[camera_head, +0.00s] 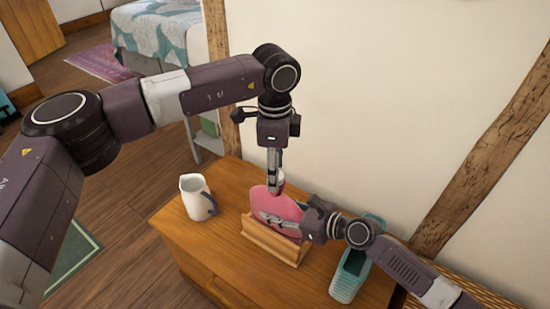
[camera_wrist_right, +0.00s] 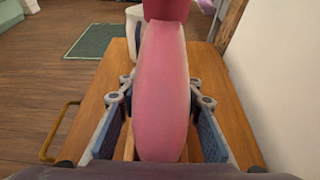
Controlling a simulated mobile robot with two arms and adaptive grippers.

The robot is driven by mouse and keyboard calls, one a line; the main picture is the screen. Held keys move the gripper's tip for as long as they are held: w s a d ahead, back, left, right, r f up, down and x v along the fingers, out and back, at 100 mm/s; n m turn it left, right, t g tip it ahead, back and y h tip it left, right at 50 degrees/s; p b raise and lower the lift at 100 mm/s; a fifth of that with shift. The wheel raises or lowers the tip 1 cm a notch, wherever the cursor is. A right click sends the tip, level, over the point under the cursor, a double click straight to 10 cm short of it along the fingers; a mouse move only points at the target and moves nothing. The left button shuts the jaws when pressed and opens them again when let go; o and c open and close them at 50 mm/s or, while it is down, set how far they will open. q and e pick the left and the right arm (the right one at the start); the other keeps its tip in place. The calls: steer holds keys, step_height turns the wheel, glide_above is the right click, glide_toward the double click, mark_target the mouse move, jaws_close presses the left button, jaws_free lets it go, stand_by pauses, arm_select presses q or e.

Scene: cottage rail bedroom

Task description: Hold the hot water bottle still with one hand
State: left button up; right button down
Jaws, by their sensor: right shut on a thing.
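The pink hot water bottle (camera_head: 262,200) stands upright in a wooden holder (camera_head: 270,243) on a wooden cabinet top. My right gripper (camera_head: 278,222) is shut on its body from the right side. In the right wrist view the bottle (camera_wrist_right: 163,90) runs between the two fingers, with its darker red neck (camera_wrist_right: 166,10) at the top. My left gripper (camera_head: 275,182) points straight down at the top of the bottle. Its fingertips are small and overlap the neck area, so I cannot tell whether they grip it.
A teal container (camera_head: 348,280) stands at the right, near my right arm. The wall (camera_head: 370,110) is close behind. A wicker surface (camera_head: 465,285) shows at lower right.

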arm_select(q)
steer(key=shift+f, duration=0.25)
steer(key=shift+c, duration=0.5)
